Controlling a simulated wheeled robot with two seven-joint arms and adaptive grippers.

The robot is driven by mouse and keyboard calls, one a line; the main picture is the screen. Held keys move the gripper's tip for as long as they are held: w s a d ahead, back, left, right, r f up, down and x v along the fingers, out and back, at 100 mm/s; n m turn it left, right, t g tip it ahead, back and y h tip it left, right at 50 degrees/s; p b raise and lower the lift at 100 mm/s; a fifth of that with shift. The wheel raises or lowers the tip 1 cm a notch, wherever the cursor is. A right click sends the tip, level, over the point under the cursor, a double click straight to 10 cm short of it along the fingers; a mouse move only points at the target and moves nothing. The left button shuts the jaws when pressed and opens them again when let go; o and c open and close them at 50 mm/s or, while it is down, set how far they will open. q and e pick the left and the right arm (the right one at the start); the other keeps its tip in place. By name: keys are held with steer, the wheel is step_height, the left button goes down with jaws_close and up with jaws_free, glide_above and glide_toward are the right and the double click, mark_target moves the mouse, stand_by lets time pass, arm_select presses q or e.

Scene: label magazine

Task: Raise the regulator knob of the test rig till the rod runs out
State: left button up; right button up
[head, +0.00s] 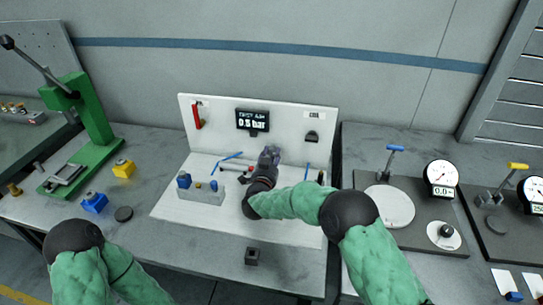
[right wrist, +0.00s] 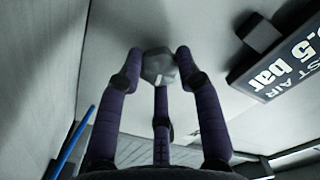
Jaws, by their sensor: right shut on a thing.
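The test rig is a white panel and base (head: 222,215) on the grey bench. Its display (head: 252,121) reads 0.5 bar; part of it shows in the right wrist view (right wrist: 285,60). My right gripper (head: 272,154) is in front of the panel, below the display. In the right wrist view its dark fingers (right wrist: 160,70) are closed around a grey faceted knob (right wrist: 157,66). The knob is hidden by the gripper in the head view. A small dark and reddish part, possibly the rod, lies left of the gripper, too small to tell. My left gripper is out of view.
A grey block with blue and yellow buttons (head: 202,195) stands on the rig base. A green press (head: 88,125), a yellow block (head: 123,168) and a blue block (head: 94,203) are at left. A dial gauge stand (head: 441,176) is at right. Blue tubes lie near the gripper.

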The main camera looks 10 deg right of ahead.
steer(key=shift+f+m+b, duration=0.1)
steer(key=shift+m+b, duration=0.75)
steer(key=shift+m, duration=0.05)
steer(key=shift+m+b, duration=0.35)
steer(key=shift+m, duration=0.35)
steer(key=o, duration=1.1)
steer(key=shift+o, duration=0.2)
steer(key=v, duration=1.2)
